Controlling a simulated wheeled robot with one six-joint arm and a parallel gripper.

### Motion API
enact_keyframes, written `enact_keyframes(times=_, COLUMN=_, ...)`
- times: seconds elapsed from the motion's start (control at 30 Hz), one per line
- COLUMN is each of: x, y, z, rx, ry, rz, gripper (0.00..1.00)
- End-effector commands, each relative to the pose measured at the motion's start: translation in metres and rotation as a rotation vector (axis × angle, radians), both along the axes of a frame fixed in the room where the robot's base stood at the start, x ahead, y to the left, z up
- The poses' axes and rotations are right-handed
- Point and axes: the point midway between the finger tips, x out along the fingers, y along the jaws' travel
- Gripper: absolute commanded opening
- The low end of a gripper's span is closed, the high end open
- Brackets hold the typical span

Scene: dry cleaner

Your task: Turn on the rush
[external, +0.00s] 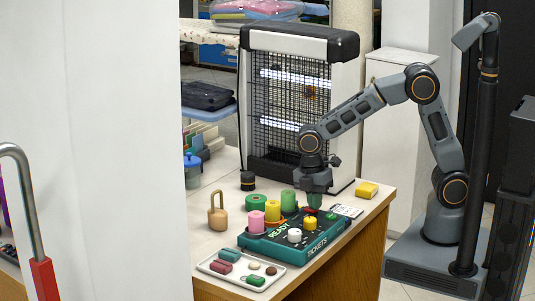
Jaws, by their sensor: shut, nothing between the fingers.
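A dark teal control box (262,246) marked "READY" and "TICKETS" sits near the front edge of the counter. On its top I see a white knob (294,236) and a yellow knob (309,223). I cannot read any "rush" label, so I cannot tell which control is the rush. My gripper (315,204) points down at the far right part of the box. It is shut and empty. Its tips hide part of the box top behind the yellow knob, and I cannot tell whether they touch it.
Thread spools, such as a pink one (256,223), stand behind the box. A padlock-shaped tan weight (218,213) is at left. A white tray (215,270) with small pieces lies in front. A yellow block (367,190) lies at right.

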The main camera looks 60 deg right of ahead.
Motion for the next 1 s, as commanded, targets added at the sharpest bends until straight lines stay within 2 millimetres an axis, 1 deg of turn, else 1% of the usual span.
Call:
enact_keyframes(times=0.07, x=0.000, y=0.000, z=0.000, rx=0.000, ry=0.000, rz=0.000, gripper=0.00)
enact_keyframes(times=0.17, x=-0.002, y=0.000, z=-0.008, rx=-0.001, ry=-0.001, rz=0.000, gripper=0.00)
enact_keyframes(times=0.47, x=-0.002, y=0.000, z=-0.007, rx=-0.003, ry=0.003, rz=0.000, gripper=0.00)
enact_keyframes(times=0.83, x=0.012, y=-0.001, z=-0.002, rx=-0.002, ry=0.000, rz=-0.003, gripper=0.00)
enact_keyframes(times=1.0, x=0.014, y=0.000, z=-0.001, rx=-0.001, ry=-0.001, rz=0.000, gripper=0.00)
